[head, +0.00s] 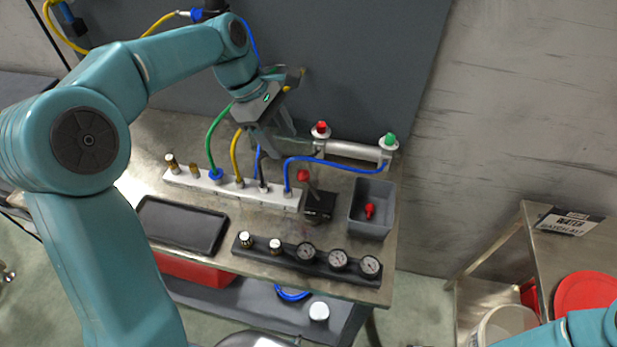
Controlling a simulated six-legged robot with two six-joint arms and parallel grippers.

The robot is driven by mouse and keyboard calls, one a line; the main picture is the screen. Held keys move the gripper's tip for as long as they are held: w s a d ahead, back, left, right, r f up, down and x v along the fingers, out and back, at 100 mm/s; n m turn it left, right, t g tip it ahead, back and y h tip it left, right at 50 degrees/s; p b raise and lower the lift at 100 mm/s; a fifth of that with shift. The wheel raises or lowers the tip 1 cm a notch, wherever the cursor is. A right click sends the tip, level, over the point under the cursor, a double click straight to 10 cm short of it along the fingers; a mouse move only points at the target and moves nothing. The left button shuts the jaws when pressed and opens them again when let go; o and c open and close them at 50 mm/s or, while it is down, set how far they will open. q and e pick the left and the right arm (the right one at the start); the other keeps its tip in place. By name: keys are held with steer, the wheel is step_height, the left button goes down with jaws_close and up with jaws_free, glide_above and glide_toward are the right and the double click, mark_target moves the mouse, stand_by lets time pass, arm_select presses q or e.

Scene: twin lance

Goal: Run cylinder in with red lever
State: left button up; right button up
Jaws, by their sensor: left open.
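The red lever (303,176) stands up, leaning left, from a dark valve block (318,207) on the metal bench. The silver cylinder (350,149) lies at the back right of the bench. It has a red fitting (320,129) at its left end and a green fitting (389,140) at its right end. My left gripper (275,142) is open and empty, pointing down above the back of the white manifold, up and left of the red lever and apart from it. My right arm shows only as a piece at the bottom right; its gripper is out of view.
The white manifold (240,187) carries green, yellow and blue hoses; a blue one runs to the cylinder's right end. A grey bin (371,208) with a red part stands right of the lever. A black gauge bar (305,260) and a black tray (182,225) lie in front.

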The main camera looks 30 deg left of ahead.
mark_target(304, 177)
arm_select(q)
steer(key=x, duration=1.3)
steer(key=shift+d+f, duration=0.2)
steer(key=shift+d, duration=0.15)
steer(key=shift+w+f, duration=0.15)
steer(key=shift+f, duration=0.2)
steer(key=shift+r, duration=0.15)
